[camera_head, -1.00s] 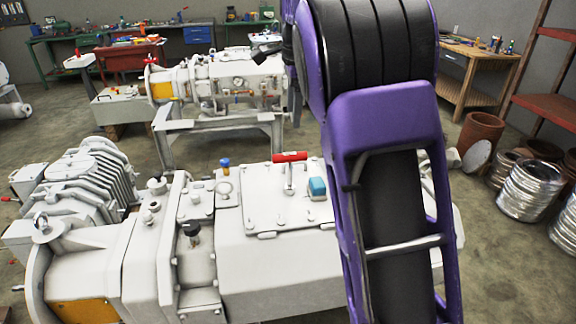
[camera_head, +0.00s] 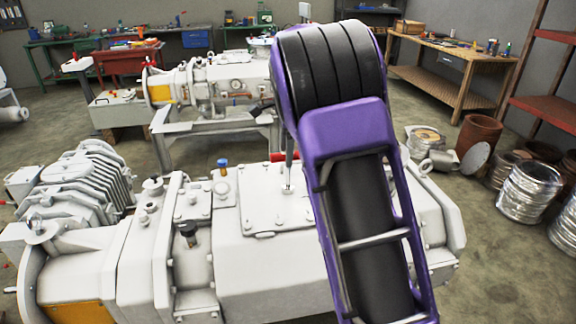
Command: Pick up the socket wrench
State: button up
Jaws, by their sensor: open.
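What looks like the socket wrench (camera_head: 288,178), a tool with a thin upright metal shaft, stands on the flat cover plate of the near white vacuum pump. Part of its red handle (camera_head: 277,157) shows at the left edge of my purple arm. The rest of the handle is hidden behind the arm. My gripper does not show; my arm covers that area, so I cannot tell how near it is to the wrench.
The near pump (camera_head: 270,270) fills the foreground. A small blue and orange item (camera_head: 222,166) stands on it, left of the wrench. A second pump (camera_head: 215,85) sits on a stand behind. A wooden workbench (camera_head: 450,65) and metal coils (camera_head: 528,193) are at right.

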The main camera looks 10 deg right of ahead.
grip_shut()
dwell(0.3)
dwell(1.1)
